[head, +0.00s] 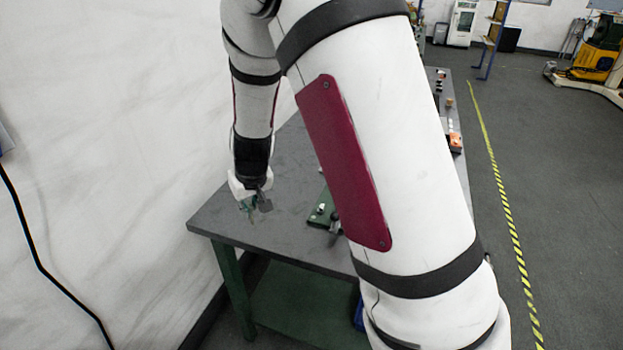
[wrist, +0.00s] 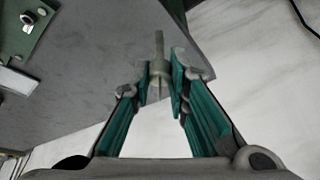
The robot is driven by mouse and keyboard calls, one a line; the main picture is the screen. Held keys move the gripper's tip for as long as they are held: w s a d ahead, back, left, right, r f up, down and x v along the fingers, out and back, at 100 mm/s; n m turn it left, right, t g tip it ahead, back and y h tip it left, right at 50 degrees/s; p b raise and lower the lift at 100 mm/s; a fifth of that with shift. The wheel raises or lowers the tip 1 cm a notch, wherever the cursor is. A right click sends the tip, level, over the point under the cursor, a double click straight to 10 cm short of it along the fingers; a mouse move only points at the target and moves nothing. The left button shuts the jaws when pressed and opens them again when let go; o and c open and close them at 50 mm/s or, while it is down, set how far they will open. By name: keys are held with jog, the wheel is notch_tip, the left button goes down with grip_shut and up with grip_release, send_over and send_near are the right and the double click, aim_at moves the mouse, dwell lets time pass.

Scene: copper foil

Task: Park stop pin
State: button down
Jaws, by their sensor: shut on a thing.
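In the wrist view a slim grey pin (wrist: 159,52) stands between the teal-padded fingers of my gripper (wrist: 160,82). The fingers are shut on it, and its thin end sticks out past their tips. In the head view my gripper (head: 252,204) is over the left end of the grey table (head: 225,218); the pin is too small there to make out clearly. A green plate with metal fittings (head: 323,214) is on the table to the right of my gripper, partly hidden by my arm. Part of it shows at the upper left of the wrist view (wrist: 42,32).
A white wall (head: 100,150) stands close to the left of the table. Small items (head: 455,140) lie along the table's far right edge. My arm hides much of the tabletop. The table surface around my gripper looks bare.

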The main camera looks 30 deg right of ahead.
jog(key=d+f+n+b, duration=0.1)
jog(key=d+f+b, duration=0.3)
jog(key=w+d+r+n+g+y+p, duration=0.2)
jog(key=d+n, duration=0.5)
jog(key=d, duration=1.1)
jog(key=shift+f+t+y+b, duration=0.4)
jog(key=shift+f+b, duration=0.35)
jog(key=shift+f, duration=1.05)
jog(key=shift+s+f+b, duration=0.1)
jog(key=shift+f+b, duration=0.9)
jog(key=shift+f, duration=1)
dwell(0.6)
jog(key=c, duration=1.8)
grip_release()
jog(key=shift+c, duration=0.2)
jog(key=shift+r, duration=0.2)
jog(key=shift+r+p, duration=0.7)
jog(key=shift+r, duration=0.6)
